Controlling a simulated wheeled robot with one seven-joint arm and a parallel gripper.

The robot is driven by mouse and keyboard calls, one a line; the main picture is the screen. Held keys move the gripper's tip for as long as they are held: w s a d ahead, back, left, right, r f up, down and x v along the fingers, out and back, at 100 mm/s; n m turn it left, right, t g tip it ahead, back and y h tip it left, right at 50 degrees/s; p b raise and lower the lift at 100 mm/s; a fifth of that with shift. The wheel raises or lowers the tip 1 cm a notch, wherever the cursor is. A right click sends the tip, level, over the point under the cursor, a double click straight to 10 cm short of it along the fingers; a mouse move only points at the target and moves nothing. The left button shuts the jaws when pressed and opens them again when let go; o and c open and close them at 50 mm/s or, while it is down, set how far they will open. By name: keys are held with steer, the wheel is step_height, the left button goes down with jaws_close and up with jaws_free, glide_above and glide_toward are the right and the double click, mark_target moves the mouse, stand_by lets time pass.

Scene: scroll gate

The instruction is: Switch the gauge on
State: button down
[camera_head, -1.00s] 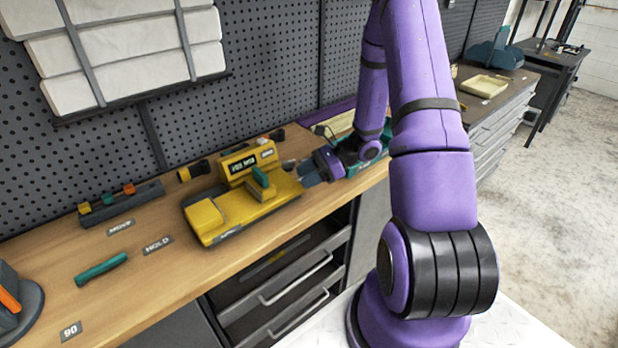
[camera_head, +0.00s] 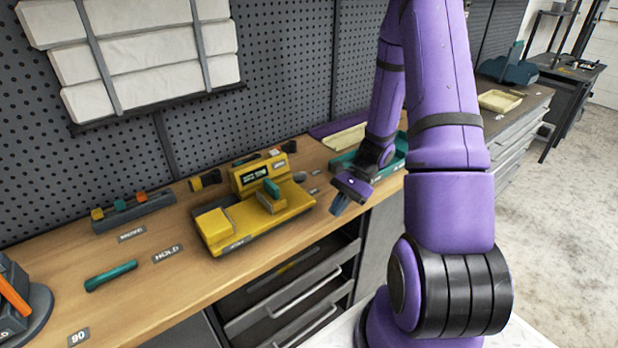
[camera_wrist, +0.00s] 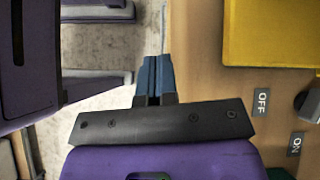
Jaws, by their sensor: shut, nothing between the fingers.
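The yellow gauge (camera_head: 222,228), a block-like device with a dark display and a teal part on top, sits on the wooden bench. Its yellow corner also shows in the wrist view (camera_wrist: 270,30). A small grey knob (camera_head: 300,177) stands at its right end and shows partly at the wrist view's right edge (camera_wrist: 311,103). An OFF label (camera_wrist: 262,102) and an ON label (camera_wrist: 296,144) lie on the bench near the knob. My gripper (camera_head: 339,207) is shut and empty, at the bench's front edge, right of the gauge. Its blue fingertips (camera_wrist: 155,72) are apart from the knob.
A teal tray (camera_head: 345,163) lies behind my gripper. Left of the gauge are a teal bar (camera_head: 111,276), a dark rack with coloured blocks (camera_head: 133,211) and a dark stand with an orange part (camera_head: 14,300). Open drawers (camera_head: 290,290) are below the bench.

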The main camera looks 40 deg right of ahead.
mark_target(299, 176)
steer(key=s+d+f+n+g+h, duration=0.2)
steer(key=s+d+n+h, duration=0.1)
steer(key=d+n+h, duration=0.3)
steer(key=w+d+r+n+t+h, duration=0.1)
steer(key=w+n+t, duration=0.1)
steer(key=n, duration=0.2)
steer(key=w+d+r+n+t+h, duration=0.1)
steer(key=w+n+t, duration=0.1)
steer(key=n, duration=0.3)
steer(key=w+d+r+n+t+h, duration=0.1)
steer(key=w+d+n+h, duration=0.1)
steer(key=n, duration=0.3)
steer(key=shift+w+t, duration=0.4)
steer(key=shift+w, duration=0.4)
steer(key=w+a+r+n+t+y, duration=0.35)
steer(key=a+n, duration=0.25)
steer(key=n, duration=0.2)
steer(key=shift+h, duration=0.25)
steer(key=x, duration=0.6)
steer(key=w+x, duration=0.1)
steer(key=x, duration=0.2)
steer(key=shift+s+r, duration=0.1)
steer(key=shift+r, duration=0.3)
steer(key=w, duration=0.3)
steer(key=shift+d+f, duration=0.3)
steer(key=shift+d, duration=0.1)
steer(key=shift+w+d, duration=0.25)
steer(key=shift+w, duration=0.35)
